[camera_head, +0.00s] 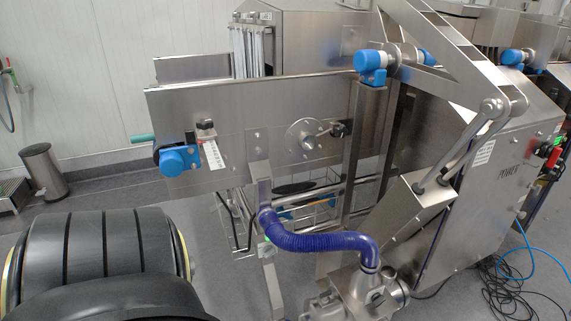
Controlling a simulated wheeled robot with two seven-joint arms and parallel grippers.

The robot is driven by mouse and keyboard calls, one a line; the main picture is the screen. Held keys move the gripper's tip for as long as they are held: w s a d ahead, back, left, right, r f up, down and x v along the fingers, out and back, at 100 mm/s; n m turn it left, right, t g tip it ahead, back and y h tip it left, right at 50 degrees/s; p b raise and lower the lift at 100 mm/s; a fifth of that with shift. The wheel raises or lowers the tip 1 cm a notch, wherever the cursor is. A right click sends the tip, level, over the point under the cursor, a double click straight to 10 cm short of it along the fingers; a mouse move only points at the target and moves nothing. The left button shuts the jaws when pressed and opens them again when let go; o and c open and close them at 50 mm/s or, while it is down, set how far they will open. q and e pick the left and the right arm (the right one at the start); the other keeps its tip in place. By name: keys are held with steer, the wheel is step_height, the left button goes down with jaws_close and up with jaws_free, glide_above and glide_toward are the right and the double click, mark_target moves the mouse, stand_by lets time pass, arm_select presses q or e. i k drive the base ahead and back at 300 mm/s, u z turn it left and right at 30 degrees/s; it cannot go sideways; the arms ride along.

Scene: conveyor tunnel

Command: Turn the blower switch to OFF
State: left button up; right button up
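A steel cabinet (490,190) labelled POWER stands at the right. Small red and green controls (553,156) sit at its far right edge, seen from the side. I cannot tell which of them, if any, is the blower switch, or its position. A metal pump-like unit, perhaps the blower (365,292), is at the bottom centre, with a ribbed blue hose (310,241) running from it to the conveyor frame. Neither my left nor my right gripper is in view.
The steel conveyor side (270,115) with blue-capped fittings (180,160) fills the middle. Black and blue cables (515,283) lie on the floor at the lower right. A pedal bin (43,170) stands at the left wall. Some floor is clear at the left.

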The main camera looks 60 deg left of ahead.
mark_target(269, 251)
steer(key=u, duration=0.8)
steer(key=i, duration=0.95)
steer(key=u, duration=0.85)
